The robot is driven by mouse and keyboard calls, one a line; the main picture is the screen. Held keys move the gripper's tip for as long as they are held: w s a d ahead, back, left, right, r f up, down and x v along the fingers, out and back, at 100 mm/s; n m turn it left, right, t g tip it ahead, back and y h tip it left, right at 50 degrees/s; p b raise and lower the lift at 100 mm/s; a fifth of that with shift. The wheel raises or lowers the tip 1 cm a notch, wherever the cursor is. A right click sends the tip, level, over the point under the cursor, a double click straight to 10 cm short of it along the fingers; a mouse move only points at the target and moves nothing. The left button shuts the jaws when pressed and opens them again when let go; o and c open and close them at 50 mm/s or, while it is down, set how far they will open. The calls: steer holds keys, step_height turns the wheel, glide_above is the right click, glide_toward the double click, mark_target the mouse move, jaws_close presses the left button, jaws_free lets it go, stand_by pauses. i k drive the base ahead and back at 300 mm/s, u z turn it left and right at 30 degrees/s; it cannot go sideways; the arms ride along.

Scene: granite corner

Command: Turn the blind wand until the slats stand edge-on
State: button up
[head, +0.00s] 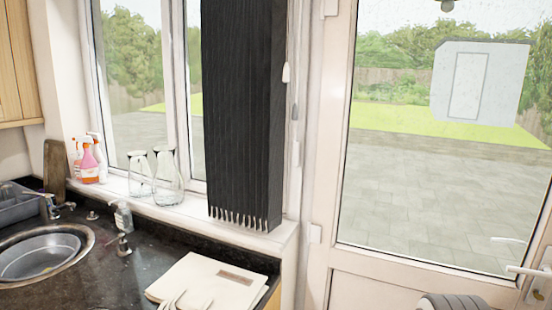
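A dark, wood-grained vertical blind (243,110) hangs at the right part of the window. Its slats look gathered into one thick stack, with a row of small pale pieces (238,218) along the bottom edge. The angle of single slats is hard to make out. A small white piece (287,73) hangs just right of the blind, near the window frame. I cannot tell whether it is the end of the wand; no full wand is clear.
A sill with glass jars (168,173) and spray bottles (90,160) runs left of the blind. Below are a dark counter (110,285), a round sink (42,255), a tap (122,225) and a cream folded cloth or folder (208,282). A glazed door (318,150) stands right.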

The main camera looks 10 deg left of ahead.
mark_target(295, 164)
steer(key=u, duration=0.05)
steer(key=i, duration=1)
steer(key=u, duration=0.1)
